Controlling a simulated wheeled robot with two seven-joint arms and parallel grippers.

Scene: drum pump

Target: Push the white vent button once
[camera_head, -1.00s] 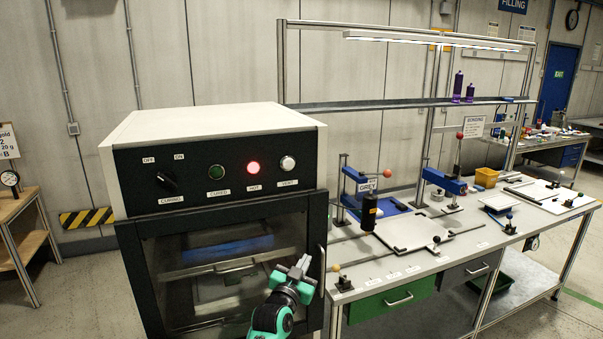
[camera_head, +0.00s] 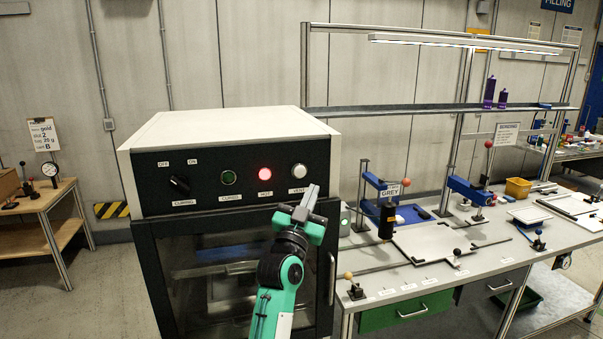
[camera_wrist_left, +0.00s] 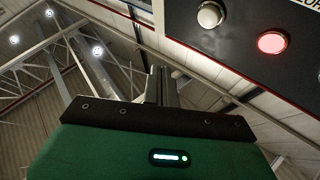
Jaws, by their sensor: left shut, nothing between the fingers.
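The white vent button (camera_head: 299,170) sits at the right end of the dark oven panel, above a VENT label. It also shows in the left wrist view (camera_wrist_left: 210,14) at the upper right, beside the lit red HOT lamp (camera_wrist_left: 271,42). My left gripper (camera_head: 311,190) is shut and empty. In the head view its fingertips point up, just below and slightly right of the button. In the left wrist view the fingers (camera_wrist_left: 160,84) show apart from the button, to its lower left. My right gripper is not in view.
The panel also has a black curing knob (camera_head: 180,185), a dark green CURED lamp (camera_head: 228,177) and the red HOT lamp (camera_head: 265,174). The oven door is below, with a handle (camera_head: 331,278) at its right edge. A workbench (camera_head: 400,290) with fixtures stands to the right.

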